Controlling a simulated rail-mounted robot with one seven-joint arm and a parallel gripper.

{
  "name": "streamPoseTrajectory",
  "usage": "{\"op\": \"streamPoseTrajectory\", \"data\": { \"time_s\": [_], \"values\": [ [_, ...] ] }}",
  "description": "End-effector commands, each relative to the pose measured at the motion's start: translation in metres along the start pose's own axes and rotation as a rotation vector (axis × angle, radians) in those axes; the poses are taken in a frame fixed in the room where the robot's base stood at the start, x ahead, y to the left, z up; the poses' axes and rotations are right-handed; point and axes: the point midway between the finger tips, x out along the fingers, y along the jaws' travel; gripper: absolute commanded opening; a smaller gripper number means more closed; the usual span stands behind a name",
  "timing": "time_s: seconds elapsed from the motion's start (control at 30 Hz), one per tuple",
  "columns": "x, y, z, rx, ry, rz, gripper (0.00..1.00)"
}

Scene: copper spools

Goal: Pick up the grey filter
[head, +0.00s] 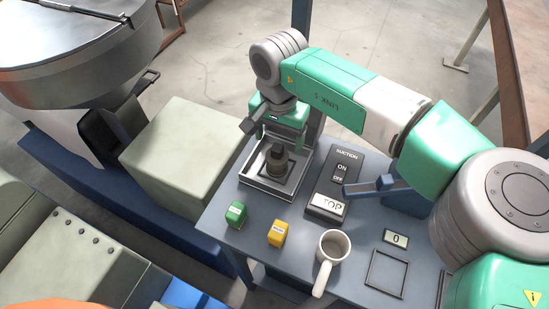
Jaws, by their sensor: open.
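A dark grey knobbed piece (278,160), which looks like the grey filter, stands inside a shallow metal-rimmed tray (262,187) at the back left of the table. My gripper (277,138) is open above the tray, pointing down over the dark piece. The green hand hides part of the tray's back. I cannot tell whether the fingers reach down around the piece or stay above it. The gripper holds nothing that I can see.
A green block (236,214), yellow block (277,233) and white mug (332,248) are in front. A square frame (386,274) and "0" display (396,238) lie right. A pale box (181,155) is left.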

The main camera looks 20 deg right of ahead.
Motion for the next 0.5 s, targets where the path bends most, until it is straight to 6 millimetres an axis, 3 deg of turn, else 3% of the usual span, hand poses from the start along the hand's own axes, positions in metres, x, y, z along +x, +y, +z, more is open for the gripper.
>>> {"op": "streamPoseTrajectory", "data": {
  "time_s": [0.17, 0.4, 0.5],
  "values": [
    [0.006, 0.000, 0.001, 0.000, -0.001, -0.001, 0.76],
    [0.045, 0.001, 0.006, 0.000, -0.003, -0.002, 0.76],
    [0.054, 0.001, 0.006, 0.000, -0.001, -0.001, 0.76]
  ]
}}
